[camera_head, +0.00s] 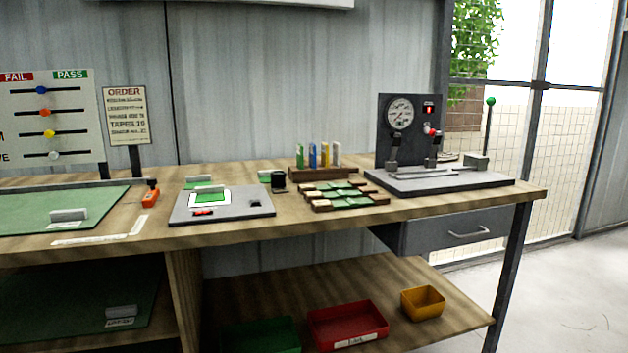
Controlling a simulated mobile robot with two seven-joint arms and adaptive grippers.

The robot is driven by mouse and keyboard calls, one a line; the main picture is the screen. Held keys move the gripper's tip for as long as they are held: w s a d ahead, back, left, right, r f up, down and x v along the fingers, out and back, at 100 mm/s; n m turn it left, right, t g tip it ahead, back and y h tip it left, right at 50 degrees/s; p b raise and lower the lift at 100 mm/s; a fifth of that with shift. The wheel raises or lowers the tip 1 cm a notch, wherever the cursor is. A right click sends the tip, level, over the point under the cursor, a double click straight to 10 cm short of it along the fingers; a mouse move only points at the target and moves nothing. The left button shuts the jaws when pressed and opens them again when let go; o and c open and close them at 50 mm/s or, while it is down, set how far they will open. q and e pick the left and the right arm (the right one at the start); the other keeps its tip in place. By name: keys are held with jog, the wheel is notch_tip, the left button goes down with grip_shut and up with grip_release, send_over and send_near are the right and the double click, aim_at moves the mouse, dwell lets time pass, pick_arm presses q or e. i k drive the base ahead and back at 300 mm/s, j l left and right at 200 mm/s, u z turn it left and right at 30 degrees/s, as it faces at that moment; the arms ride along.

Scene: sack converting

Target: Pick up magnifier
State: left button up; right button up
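A small dark cylinder (278,181), which looks like a loupe-type magnifier, stands upright on the wooden workbench (340,227). It is behind the right back edge of a grey plate (240,211) and left of a rack of coloured pieces. Its lens cannot be made out at this size. No other thing in view looks like a magnifier. Neither of my grippers is in view.
A wooden rack (322,172) and green swatches with wooden blocks (343,194) lie right of the cylinder. A gauge stand (408,130) is at the bench's right end. An orange tool (151,196) and green mat (50,222) are left. Bins, including a red one (347,326), sit below.

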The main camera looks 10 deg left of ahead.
aim_at(279, 182)
jog(key=i+j+z, duration=0.15)
jog(key=z, duration=0.2)
jog(key=i+j+z, duration=0.2)
jog(key=z, duration=0.15)
jog(key=i+j+z, duration=0.1)
jog(key=j+z, duration=0.15)
jog(key=z, duration=0.15)
